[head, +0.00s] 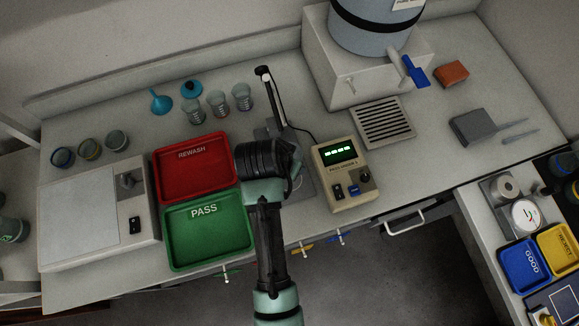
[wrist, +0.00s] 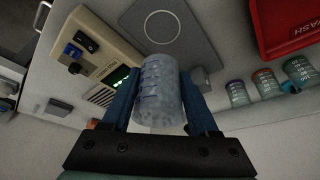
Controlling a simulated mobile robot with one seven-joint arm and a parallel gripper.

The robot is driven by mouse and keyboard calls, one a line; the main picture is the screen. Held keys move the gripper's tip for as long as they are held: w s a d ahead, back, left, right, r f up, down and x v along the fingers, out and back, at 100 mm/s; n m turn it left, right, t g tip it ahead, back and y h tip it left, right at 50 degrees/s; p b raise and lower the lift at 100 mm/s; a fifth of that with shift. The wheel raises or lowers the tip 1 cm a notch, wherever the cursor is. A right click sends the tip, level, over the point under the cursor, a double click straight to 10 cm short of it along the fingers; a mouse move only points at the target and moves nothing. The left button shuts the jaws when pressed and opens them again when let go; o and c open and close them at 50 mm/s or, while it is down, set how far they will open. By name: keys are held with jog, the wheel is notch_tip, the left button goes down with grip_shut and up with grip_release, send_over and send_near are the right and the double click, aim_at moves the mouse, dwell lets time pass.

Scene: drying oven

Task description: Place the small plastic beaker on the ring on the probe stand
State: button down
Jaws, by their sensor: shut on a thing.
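My gripper (wrist: 160,98) is shut on the small plastic beaker (wrist: 158,90), a clear cup with printed markings, held between its two blue fingers. In the head view my gripper and wrist hide most of the beaker. The probe stand (head: 271,97) has an upright dark and white arm and a flat grey base plate. In the wrist view the base plate (wrist: 196,48) carries a pale ring (wrist: 162,27), just beyond the beaker's far end. The beaker appears above the plate; the gap between them cannot be judged.
The meter (head: 344,172) with a lit green display stands right of the plate. The red REWASH tray (head: 193,193) and green PASS tray (head: 207,258) lie to the left. Several glass beakers (head: 218,106) stand behind.

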aim_at(288, 182)
notch_tip(288, 182, down, 9)
jog(key=shift+f, duration=0.2)
dwell(0.3)
jog(key=shift+f, duration=0.1)
jog(key=shift+f, duration=0.15)
jog(key=shift+c, duration=0.8)
grip_release()
